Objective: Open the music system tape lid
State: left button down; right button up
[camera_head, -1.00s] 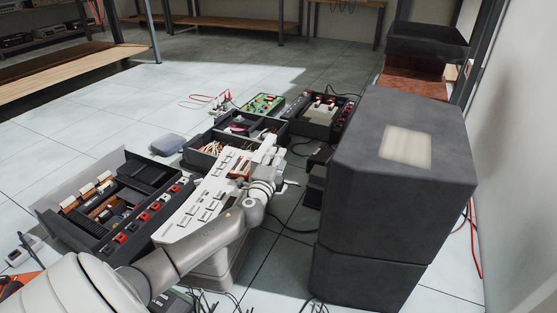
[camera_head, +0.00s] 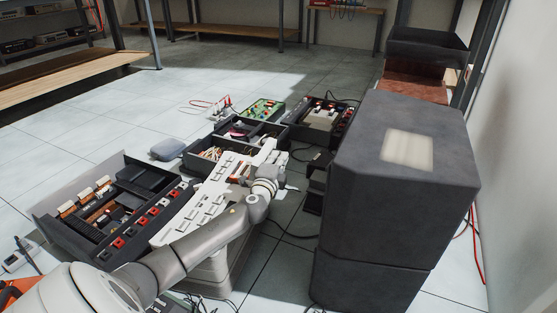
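My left arm comes in from the lower left and reaches across the system. My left gripper (camera_head: 284,186) is at the system's far right end, close to its upper face. The wrist hides most of its fingers, so contact and opening cannot be told. My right gripper is not in view.
A tall dark speaker cabinet (camera_head: 350,165) stands close on the right. An open dark unit with red and white sockets (camera_head: 125,215) lies at left. Open parts trays (camera_head: 215,170) and a green circuit board (camera_head: 262,110) lie behind.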

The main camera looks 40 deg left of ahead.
aim_at(269, 152)
pick_arm(q)
jog(key=shift+s+a+r+n+p, duration=0.3)
jog(key=shift+a+r+n+p, duration=0.2)
jog(key=shift+a+n, duration=0.2)
jog(key=shift+s+a+r+n+p, duration=0.25)
jog(key=shift+a+r+n+p, duration=0.1)
jog(key=shift+a+n+p, duration=0.25)
jog(key=shift+a, duration=0.1)
jog(key=c, duration=2.1)
grip_release()
jog(key=o, duration=0.5)
jog(key=shift+s, duration=0.1)
jog(key=shift+o, duration=0.2)
